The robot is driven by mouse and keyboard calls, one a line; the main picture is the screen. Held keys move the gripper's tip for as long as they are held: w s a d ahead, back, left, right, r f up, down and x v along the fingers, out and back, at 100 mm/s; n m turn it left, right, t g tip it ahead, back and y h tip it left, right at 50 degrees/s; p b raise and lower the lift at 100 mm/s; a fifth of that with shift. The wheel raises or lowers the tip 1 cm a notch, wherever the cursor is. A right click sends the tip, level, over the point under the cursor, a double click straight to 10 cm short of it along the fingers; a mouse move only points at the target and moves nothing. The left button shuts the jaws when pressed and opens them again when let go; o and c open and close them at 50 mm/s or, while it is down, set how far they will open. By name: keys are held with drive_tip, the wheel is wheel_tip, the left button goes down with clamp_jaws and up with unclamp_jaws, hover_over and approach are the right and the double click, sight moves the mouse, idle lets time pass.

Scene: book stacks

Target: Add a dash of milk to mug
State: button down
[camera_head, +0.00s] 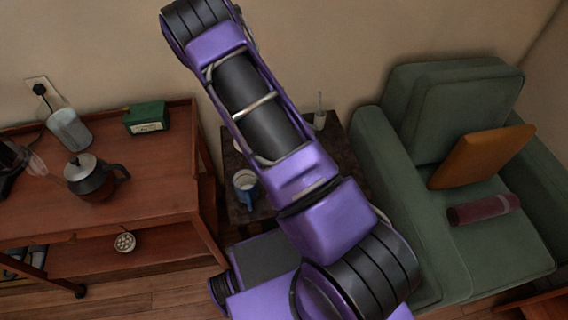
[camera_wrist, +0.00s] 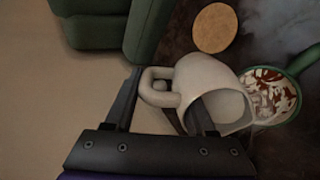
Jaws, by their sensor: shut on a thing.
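In the wrist view, my gripper (camera_wrist: 165,88) is shut on the handle of a white jug (camera_wrist: 210,78). The jug is tilted, its mouth turned toward the lower right. A green-rimmed mug (camera_wrist: 276,92) is right beside the jug's mouth, at the right edge. White streaks lie over reddish-brown in the mug. No clear stream shows between them, and I cannot tell whether jug and mug touch. In the head view, my arm hides the gripper. A bluish cup (camera_head: 245,188) stands on the small dark table (camera_head: 232,212); I cannot tell if it is the same mug.
A round tan coaster (camera_wrist: 215,28) lies on the dark tabletop. A green armchair (camera_head: 405,195) with an orange cushion (camera_head: 482,156) stands to the right. A wooden cart (camera_head: 165,165) with a coffee pot (camera_head: 90,180) and green box (camera_head: 147,117) stands left.

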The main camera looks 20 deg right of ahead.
drive_tip(key=shift+a+h, duration=0.2)
drive_tip(key=shift+h, duration=0.3)
idle(1.2)
